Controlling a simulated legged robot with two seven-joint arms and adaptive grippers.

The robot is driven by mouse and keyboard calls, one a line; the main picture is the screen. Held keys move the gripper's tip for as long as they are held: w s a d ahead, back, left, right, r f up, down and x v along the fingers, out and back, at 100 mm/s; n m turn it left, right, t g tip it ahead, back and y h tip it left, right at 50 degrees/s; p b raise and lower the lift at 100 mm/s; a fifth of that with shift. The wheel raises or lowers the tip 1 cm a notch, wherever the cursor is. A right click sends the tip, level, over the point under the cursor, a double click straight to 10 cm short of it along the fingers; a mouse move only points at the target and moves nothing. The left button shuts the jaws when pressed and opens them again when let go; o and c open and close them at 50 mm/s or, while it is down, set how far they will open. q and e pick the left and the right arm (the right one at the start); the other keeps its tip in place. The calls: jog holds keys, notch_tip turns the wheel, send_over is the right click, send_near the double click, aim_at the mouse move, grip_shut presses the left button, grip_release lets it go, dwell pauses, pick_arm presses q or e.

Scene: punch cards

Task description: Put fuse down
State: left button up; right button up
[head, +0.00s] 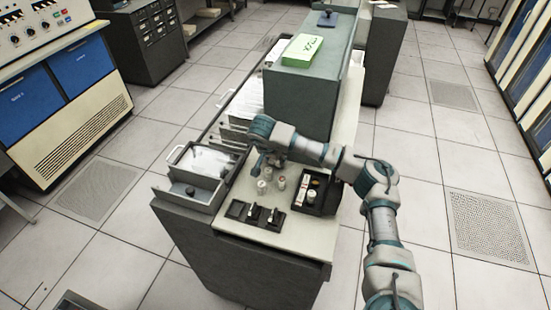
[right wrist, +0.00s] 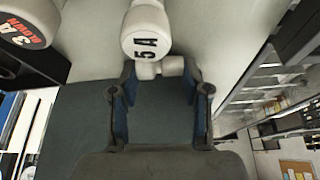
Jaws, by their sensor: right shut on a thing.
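My right gripper (head: 264,158) is low over the cabinet's pale top. In the right wrist view its two fingers (right wrist: 161,85) are shut on a white fuse (right wrist: 146,40) whose end reads "5 A". Part of the fuse between the fingertips is hard to make out. Another fuse marked "3 A BLOWN" (right wrist: 24,30) is at the upper left of that view. In the head view small whitish fuses (head: 262,187) stand on the top just in front of the gripper. Black fuse holders (head: 255,214) lie near the front edge. My left gripper is not in view.
A black tray (head: 328,204) with small items sits right of the fuses. An open drawer (head: 200,162) with white contents juts out on the left. A tall grey-green housing (head: 298,103) with a green box (head: 303,50) on it stands behind the gripper.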

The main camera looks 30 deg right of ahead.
jog(key=shift+a, duration=0.35)
jog(key=shift+a+f, duration=0.1)
jog(key=shift+f, duration=0.05)
jog(key=o, duration=1)
jog(key=shift+d+f, duration=0.1)
jog(key=shift+d, duration=0.35)
jog(key=shift+a+r+b, duration=0.25)
jog(key=shift+r+b, duration=0.15)
jog(key=shift+r, duration=0.1)
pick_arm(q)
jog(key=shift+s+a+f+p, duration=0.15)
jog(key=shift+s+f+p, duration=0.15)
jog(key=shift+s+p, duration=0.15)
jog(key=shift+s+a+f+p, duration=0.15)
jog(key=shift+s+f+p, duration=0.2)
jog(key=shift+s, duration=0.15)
pick_arm(e)
jog(key=v, duration=1.6)
jog(key=shift+s+r, duration=0.25)
jog(key=shift+s, duration=0.15)
